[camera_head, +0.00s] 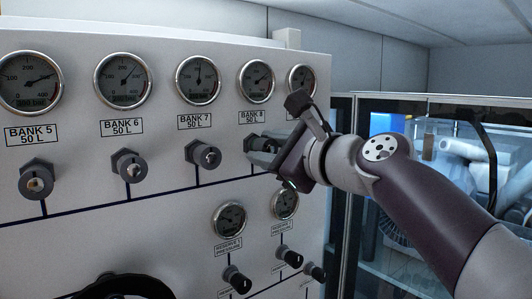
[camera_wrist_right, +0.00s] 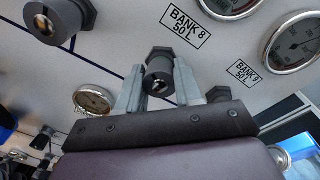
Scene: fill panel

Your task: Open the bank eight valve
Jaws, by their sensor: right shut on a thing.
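The bank eight valve is a dark knob (camera_wrist_right: 158,78) with a light slot in its face, below the "BANK 8 50 L" label (camera_wrist_right: 184,30) in the right wrist view. My right gripper (camera_wrist_right: 160,95) has one finger on each side of this knob and is shut on it. In the head view the right gripper (camera_head: 265,155) covers most of the knob under the bank 8 label (camera_head: 257,115). The bank 8 gauge (camera_head: 257,81) is above it. My left gripper is not in view.
Valves for bank 7 (camera_head: 203,155), bank 6 (camera_head: 129,165) and bank 5 (camera_head: 37,179) stick out to the left. Reserve gauges (camera_head: 229,219) and smaller knobs (camera_head: 237,279) sit below. A dark handwheel (camera_head: 122,287) is at the bottom. A glass-fronted cabinet (camera_head: 345,200) stands right of the panel.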

